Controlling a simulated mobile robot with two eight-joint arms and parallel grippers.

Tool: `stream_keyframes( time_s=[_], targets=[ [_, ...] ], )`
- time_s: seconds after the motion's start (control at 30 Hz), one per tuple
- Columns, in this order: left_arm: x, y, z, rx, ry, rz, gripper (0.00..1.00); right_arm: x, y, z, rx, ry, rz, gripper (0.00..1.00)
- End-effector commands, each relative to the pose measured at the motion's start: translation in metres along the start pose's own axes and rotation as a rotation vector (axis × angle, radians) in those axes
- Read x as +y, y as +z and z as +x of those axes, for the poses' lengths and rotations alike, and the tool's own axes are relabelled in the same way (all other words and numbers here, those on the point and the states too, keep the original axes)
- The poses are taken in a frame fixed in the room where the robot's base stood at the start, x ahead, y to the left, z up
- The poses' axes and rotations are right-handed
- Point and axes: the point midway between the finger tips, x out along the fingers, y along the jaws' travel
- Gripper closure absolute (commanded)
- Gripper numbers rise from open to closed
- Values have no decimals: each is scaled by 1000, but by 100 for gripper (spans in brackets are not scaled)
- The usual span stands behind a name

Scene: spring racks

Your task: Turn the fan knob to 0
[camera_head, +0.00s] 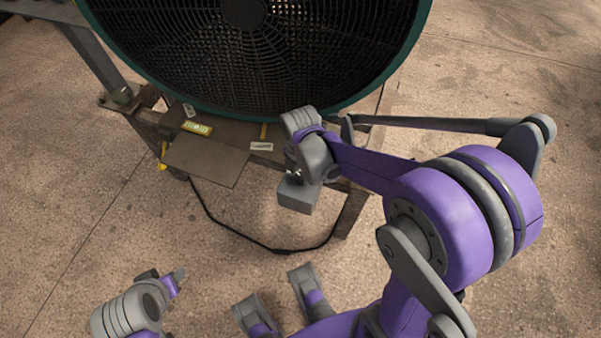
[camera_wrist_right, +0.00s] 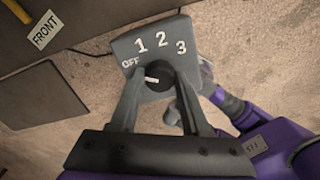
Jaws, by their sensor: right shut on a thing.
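The fan (camera_head: 250,60) with a dark grille and teal rim stands at the top of the head view. The grey control box (camera_wrist_right: 190,28), marked OFF, 1, 2 and 3, fills the upper middle of the right wrist view. It also shows in the head view (camera_head: 298,196). The black knob (camera_wrist_right: 160,72) has a white mark towards the OFF side. My right gripper (camera_wrist_right: 158,90) is shut on the knob, a finger on each side. The right hand hides the knob in the head view. My left gripper (camera_head: 163,283) is low at the left, away from the box; its jaw opening is unclear.
The fan stands on a brown table (camera_head: 235,138). A brown panel (camera_head: 207,160) is at its front edge. A black cable (camera_head: 235,231) loops below, above the concrete floor (camera_head: 75,200). A FRONT label (camera_wrist_right: 43,30) sits left of the box.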

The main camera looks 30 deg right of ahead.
Motion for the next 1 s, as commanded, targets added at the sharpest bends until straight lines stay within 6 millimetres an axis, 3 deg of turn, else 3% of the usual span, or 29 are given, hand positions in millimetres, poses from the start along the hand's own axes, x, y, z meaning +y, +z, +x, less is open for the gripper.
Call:
stream_keyframes(
  time_s=[0.43,0.47,0.6,1.0],
  targets=[
    [0,0,0,0,0,0,50,0,0,0,-1,0,-9,100],
    [0,0,0,0,0,0,50,0,0,0,-1,0,-9,48],
    [0,0,0,0,0,0,50,0,0,0,-1,0,-9,23],
    [0,-1,-3,1,0,0,50,0,0,-9,0,1,-8,23]
  ],
)
